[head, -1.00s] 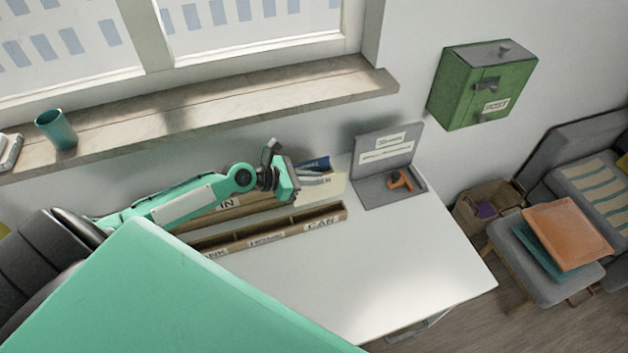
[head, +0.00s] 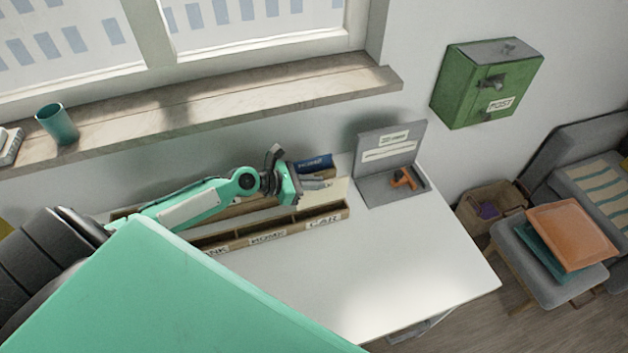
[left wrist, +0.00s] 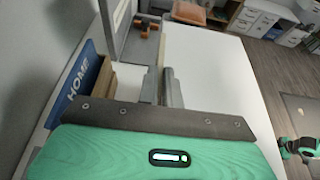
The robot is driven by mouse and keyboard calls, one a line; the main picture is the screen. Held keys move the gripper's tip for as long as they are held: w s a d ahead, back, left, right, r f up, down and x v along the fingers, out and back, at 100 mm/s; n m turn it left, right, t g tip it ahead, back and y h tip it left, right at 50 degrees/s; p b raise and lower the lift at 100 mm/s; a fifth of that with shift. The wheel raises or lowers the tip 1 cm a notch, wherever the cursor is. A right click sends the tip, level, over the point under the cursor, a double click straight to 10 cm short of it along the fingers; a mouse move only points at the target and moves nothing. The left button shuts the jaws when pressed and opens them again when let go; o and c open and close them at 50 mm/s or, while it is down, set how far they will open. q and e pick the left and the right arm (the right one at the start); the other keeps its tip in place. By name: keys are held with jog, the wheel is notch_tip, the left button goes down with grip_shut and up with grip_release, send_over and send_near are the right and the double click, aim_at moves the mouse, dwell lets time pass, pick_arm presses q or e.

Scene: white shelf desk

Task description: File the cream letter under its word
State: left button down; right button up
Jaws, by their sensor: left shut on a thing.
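My left gripper (head: 318,184) is shut on the cream letter (head: 338,190), above the rear of the desk, by the right end of the sorter (head: 340,211). The sorter's front labels read HOME (head: 267,237) and CAR (head: 323,221); the left one is partly hidden and ends in NK. In the left wrist view the cream letter (left wrist: 163,48) shows edge-on beyond the fingers (left wrist: 161,88). I cannot read its word. A blue letter marked HOME (head: 315,163) stands behind the gripper. A green and dark part at the right edge of the wrist view looks like my right gripper (left wrist: 300,147).
A grey stand (head: 388,185) with an orange-handled thing (head: 403,179) is at the desk's back right. The desk's front right (head: 420,255) is clear. A green POST box (head: 485,85) hangs on the wall. A teal cup (head: 58,124) stands on the windowsill.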

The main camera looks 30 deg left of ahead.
pick_arm(q)
jog(key=shift+f+b, duration=1)
jog(key=shift+f, duration=0.65)
jog(key=shift+f+b, duration=1.45)
jog(key=shift+f, duration=0.85)
jog(key=c, duration=1.5)
grip_release()
jog(key=shift+s, duration=0.1)
